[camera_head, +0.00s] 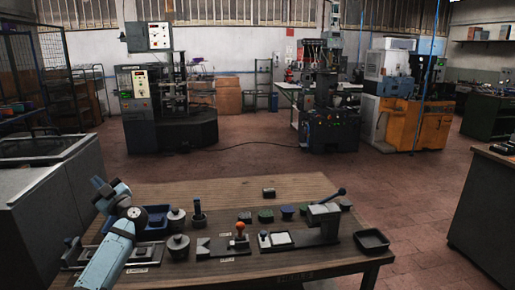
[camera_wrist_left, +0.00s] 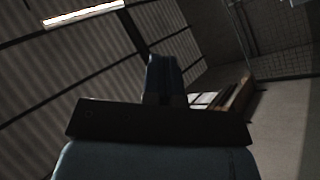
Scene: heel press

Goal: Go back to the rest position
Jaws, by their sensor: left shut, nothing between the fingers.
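My left gripper (camera_head: 101,188) is at the left end of the wooden table (camera_head: 300,190) in the head view, raised above the table top and holding nothing. My pale blue forearm comes up from the lower left edge below it. In the left wrist view the gripper (camera_wrist_left: 165,72) shows as a dark bar with shut blue fingers, pointing up towards a ceiling lamp and corrugated panels. My right gripper is in neither view.
On the table stand a blue bin (camera_head: 155,216), dark round pots (camera_head: 178,247), a fixture with an orange knob (camera_head: 240,230), a lever press (camera_head: 323,222) and a black tray (camera_head: 371,240). A grey cabinet (camera_head: 40,200) stands close on the left.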

